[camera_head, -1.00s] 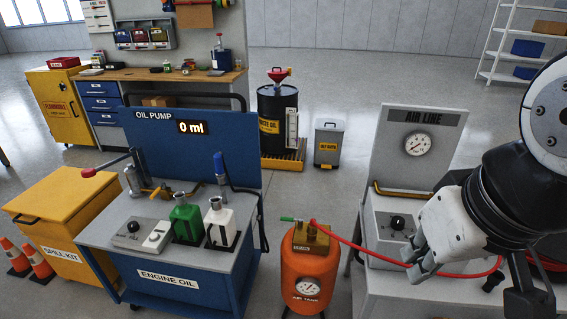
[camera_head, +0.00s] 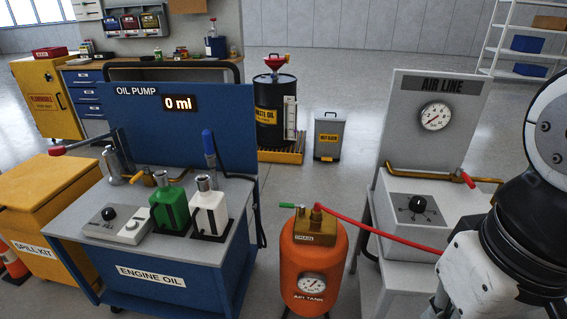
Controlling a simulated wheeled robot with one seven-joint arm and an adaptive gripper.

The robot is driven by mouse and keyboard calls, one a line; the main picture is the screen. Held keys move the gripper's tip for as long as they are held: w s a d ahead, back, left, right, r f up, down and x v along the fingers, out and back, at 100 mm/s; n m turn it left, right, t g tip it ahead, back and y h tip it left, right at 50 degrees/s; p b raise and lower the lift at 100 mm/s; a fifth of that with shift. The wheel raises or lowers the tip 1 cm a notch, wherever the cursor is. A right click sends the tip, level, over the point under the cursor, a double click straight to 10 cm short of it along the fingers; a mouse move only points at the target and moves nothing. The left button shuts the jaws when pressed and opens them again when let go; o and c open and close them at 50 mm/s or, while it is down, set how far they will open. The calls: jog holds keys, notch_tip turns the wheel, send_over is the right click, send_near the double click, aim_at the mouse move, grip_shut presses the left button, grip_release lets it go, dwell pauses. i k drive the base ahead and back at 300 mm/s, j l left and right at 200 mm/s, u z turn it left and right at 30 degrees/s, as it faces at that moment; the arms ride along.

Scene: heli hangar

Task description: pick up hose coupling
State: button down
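The red hose (camera_head: 385,233) runs from the brass top of the orange air tank (camera_head: 313,262) to the right, across the front of the grey air line box (camera_head: 432,222). It passes out of sight behind my gripper and arm. I cannot make out a hose coupling; the hose's far end is hidden. My gripper (camera_head: 447,305) is a white body at the lower right, pointing down in front of the air line bench. Its fingertips are at or below the picture's bottom edge, so I cannot see whether they are open or hold anything.
The air line panel (camera_head: 435,90) with a gauge stands behind the box, with a brass pipe and red lever (camera_head: 467,180). The blue oil pump cart (camera_head: 180,285) stands left of the tank.

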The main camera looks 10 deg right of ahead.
aim_at(317, 214)
jog(key=z, duration=1.1)
jog(key=i+j+u, duration=0.15)
jog(key=i, duration=0.2)
jog(key=i+j+u, duration=0.2)
jog(key=i, duration=0.15)
jog(key=u, duration=1.4)
jog(key=k+l, duration=0.05)
